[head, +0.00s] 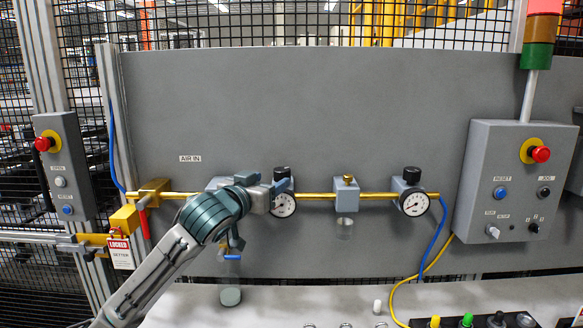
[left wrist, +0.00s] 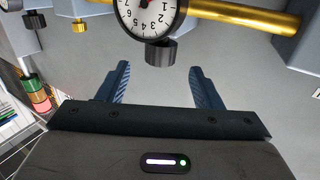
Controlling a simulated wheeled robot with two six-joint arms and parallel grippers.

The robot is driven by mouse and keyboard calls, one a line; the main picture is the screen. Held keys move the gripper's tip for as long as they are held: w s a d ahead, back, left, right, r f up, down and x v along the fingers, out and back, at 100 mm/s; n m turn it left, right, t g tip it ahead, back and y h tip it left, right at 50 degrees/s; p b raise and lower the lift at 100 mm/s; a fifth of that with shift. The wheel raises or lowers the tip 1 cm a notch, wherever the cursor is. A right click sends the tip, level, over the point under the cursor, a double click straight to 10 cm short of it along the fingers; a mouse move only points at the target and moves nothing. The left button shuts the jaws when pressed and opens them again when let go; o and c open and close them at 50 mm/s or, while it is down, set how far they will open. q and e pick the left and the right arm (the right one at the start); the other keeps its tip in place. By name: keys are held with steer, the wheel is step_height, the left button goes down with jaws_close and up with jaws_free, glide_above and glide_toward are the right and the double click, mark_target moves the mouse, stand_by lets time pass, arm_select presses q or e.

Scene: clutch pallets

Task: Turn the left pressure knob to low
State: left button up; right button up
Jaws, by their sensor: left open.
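The left pressure knob (head: 282,173) is a black ribbed cap above a round white gauge (head: 284,206) on the brass pipe. In the left wrist view, which is upside down, the knob (left wrist: 161,53) hangs below the gauge dial (left wrist: 148,14). My left gripper (head: 279,187) is at this regulator, partly covering it. In the wrist view its blue fingers (left wrist: 160,76) are open and apart, with the knob centred just beyond their tips; nothing is held. The knob's setting cannot be read. My right gripper is not in view.
A second regulator with black knob (head: 411,174) and gauge (head: 414,203) sits further right. Between them is a grey block (head: 346,195) with a brass top. A control box (head: 513,185) stands at right. A red-tagged valve (head: 121,250) is at left.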

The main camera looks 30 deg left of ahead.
mark_target(286, 168)
arm_select(q)
steer(key=shift+w+r, duration=0.25)
steer(key=shift+w, duration=0.1)
steer(key=w+p, duration=0.1)
steer(key=w, duration=0.1)
steer(key=w+p, duration=0.1)
steer(key=w, duration=0.1)
steer(key=w+p, duration=0.2)
steer(key=w, duration=0.1)
steer(key=shift+a+r, duration=0.1)
steer(key=shift+a, duration=0.25)
steer(key=shift+w+r, duration=0.1)
steer(key=shift+w, duration=0.3)
steer(key=shift+w, duration=0.15)
steer(key=shift+c, duration=0.2)
steer(key=c, duration=0.9)
